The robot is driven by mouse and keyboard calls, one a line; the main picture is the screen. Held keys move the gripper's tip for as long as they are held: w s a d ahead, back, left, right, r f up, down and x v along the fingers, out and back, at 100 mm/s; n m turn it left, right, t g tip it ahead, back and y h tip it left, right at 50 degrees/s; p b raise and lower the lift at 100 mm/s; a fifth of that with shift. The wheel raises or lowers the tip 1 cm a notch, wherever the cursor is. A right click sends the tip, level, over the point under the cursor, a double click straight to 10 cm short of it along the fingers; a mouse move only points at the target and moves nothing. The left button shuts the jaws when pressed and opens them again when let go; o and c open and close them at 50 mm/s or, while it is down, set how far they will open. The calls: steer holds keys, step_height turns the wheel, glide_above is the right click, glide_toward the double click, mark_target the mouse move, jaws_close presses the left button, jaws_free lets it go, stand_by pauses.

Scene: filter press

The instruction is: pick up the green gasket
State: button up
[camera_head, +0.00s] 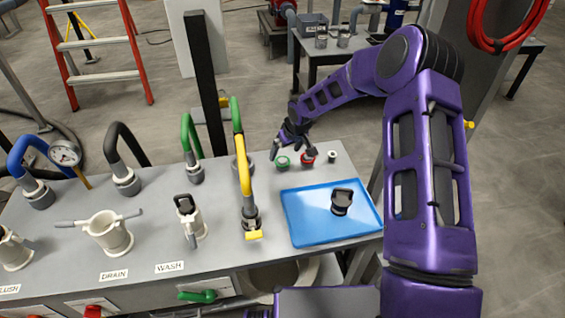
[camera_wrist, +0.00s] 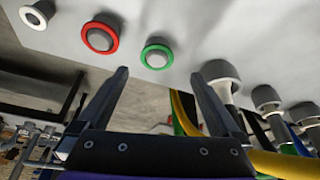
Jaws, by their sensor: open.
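The green gasket (camera_head: 282,166) is a small ring at the back of the grey bench, left of a red gasket (camera_head: 307,159). In the wrist view the green gasket (camera_wrist: 143,58) circles a pale round centre, with the red gasket (camera_wrist: 87,46) to its left. My gripper (camera_head: 294,152) is at the bench's back edge, close to the gaskets. In the wrist view my gripper (camera_wrist: 158,74) is open and empty, and the green gasket appears just beyond the gap between its fingertips. The gap in depth between fingertips and gasket is hard to judge.
A small white ring (camera_head: 332,157) stands right of the red gasket. A blue tray (camera_head: 308,222) holding a black fitting (camera_head: 342,201) lies in front. A yellow hose (camera_head: 243,170) and a green hose (camera_head: 188,133) rise to the left, and a dark post (camera_head: 205,80) stands behind.

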mark_target(282, 160)
steer(key=shift+w+x, duration=0.2)
steer(key=shift+x, duration=2.45)
steer(key=shift+d+r, duration=0.1)
steer(key=shift+d, duration=0.1)
steer(key=c, duration=0.9)
